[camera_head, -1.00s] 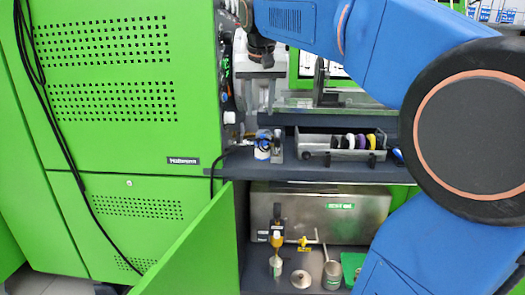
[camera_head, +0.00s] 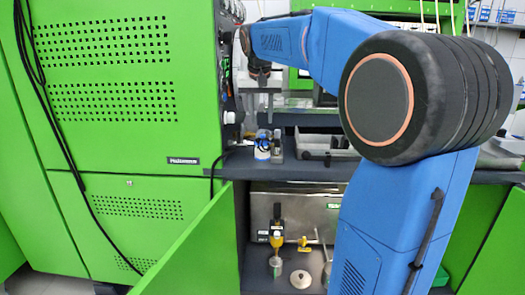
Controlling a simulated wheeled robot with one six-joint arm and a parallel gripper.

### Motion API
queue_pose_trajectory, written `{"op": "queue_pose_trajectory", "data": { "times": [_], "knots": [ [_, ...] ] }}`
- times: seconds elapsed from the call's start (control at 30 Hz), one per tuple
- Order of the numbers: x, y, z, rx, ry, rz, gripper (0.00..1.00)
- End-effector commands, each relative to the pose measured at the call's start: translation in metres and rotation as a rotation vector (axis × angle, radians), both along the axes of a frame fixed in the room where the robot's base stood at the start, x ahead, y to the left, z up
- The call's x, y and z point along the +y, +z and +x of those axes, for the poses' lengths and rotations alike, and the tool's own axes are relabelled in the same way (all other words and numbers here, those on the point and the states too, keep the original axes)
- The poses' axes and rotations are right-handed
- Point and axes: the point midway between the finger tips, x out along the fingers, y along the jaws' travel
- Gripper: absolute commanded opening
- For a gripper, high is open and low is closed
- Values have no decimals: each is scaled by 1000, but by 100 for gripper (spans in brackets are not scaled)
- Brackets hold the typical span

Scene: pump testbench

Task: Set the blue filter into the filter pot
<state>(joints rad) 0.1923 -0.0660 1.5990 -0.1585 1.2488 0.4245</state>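My arm reaches over the bench from the right. Its dark end with my gripper (camera_head: 260,76) is at the back, beside the right side of the green machine. The fingers are too small and dark to tell open from shut or whether they hold anything. A small white and blue cylindrical item (camera_head: 262,149) stands on the grey bench shelf below my gripper, clearly apart from it. I cannot tell whether it is the blue filter or the filter pot. No other blue filter can be made out, and my arm hides part of the shelf.
A green cabinet (camera_head: 120,90) fills the left, with an open green door (camera_head: 195,250) below. In the lower compartment stand a steel tank (camera_head: 295,213), a yellow-topped item (camera_head: 276,243) and a pale conical lid (camera_head: 300,279). A metal tray (camera_head: 315,143) on the shelf is partly hidden.

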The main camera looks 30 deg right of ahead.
Motion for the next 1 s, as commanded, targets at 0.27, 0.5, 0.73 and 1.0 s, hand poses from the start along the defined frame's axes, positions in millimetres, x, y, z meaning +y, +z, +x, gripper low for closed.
{"op": "queue_pose_trajectory", "data": {
  "times": [0.27, 0.5, 0.73, 1.0],
  "knots": [
    [-5, -21, 7, 0, 0, 0, 37],
    [-10, -47, 12, 1, 0, 1, 37],
    [-15, -68, 19, 1, 1, 0, 37],
    [-16, -70, 20, -1, 1, 0, 37]
  ]
}}
